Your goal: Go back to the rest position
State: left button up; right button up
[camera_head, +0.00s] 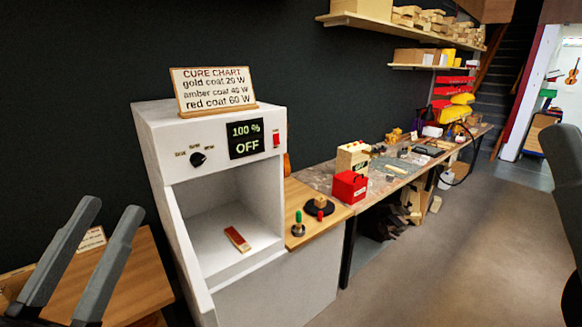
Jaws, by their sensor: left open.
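My left gripper (112,208) is at the lower left, its two grey fingers apart and pointing up. It is open, and I see nothing between the fingertips. It is in front of a small wooden table and to the left of the white cure cabinet (150,140). My right gripper does not show.
The cabinet's display reads 100 % OFF, and a cure chart sign (213,90) stands on its top. A red-topped piece (237,239) lies inside its open chamber. A wooden bench (322,222) with small tools and a red box (349,187) runs off to the right. The floor (470,250) is clear.

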pick_arm(q)
jog(key=s+r+n+t+y, duration=0.25)
jog(key=s+r, duration=0.35)
jog(key=r, duration=0.5)
notch_tip(320, 180, up, 33)
jog(key=w+p, duration=0.1)
jog(key=p, duration=3.4)
jog(key=shift+d+h, duration=0.35)
jog(key=shift+w+t, duration=0.1)
jog(key=shift+t, duration=0.15)
